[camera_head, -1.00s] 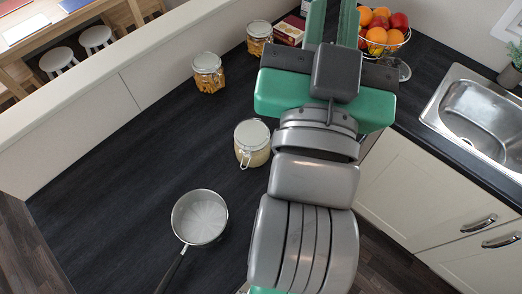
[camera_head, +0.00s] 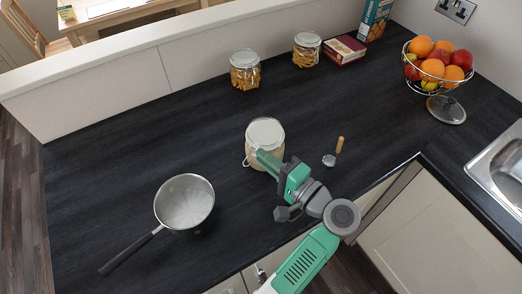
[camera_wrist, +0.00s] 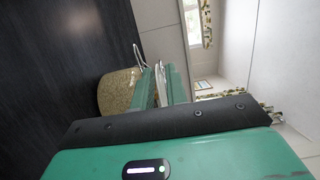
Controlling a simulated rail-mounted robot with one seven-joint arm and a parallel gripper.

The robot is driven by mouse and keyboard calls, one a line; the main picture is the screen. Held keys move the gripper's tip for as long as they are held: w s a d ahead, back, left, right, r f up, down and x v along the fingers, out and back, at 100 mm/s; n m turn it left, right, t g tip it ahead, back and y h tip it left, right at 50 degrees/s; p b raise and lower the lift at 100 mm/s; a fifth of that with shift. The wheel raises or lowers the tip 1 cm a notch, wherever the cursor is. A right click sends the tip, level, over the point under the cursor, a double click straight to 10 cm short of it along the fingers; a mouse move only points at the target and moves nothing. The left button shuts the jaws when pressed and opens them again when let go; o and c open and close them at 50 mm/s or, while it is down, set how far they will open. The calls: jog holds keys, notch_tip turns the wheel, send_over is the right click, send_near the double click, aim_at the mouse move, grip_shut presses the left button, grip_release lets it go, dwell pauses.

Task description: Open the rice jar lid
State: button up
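The rice jar (camera_head: 262,157) stands upright on the dark counter, with a pale round lid (camera_head: 265,131) down on top and a wire clasp at its lower left side. My gripper (camera_head: 262,158) reaches in from the lower right, and its green fingers overlap the front of the jar just below the lid. In the wrist view the jar's beige contents (camera_wrist: 117,92) show left of my fingers (camera_wrist: 160,84), with a wire loop (camera_wrist: 138,56) just above them.
A saucepan (camera_head: 185,203) stands to the left, its handle towards the front. A small wooden-handled tool (camera_head: 334,153) lies right of the jar. Two pasta jars (camera_head: 245,71) (camera_head: 307,50), boxes (camera_head: 344,50) and a fruit bowl (camera_head: 436,67) are behind.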

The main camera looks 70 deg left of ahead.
aim_at(264, 135)
jog(key=x, duration=0.3)
jog(key=shift+a, duration=0.15)
grip_shut()
jog(key=shift+r+p, duration=0.1)
jog(key=shift+p, duration=0.2)
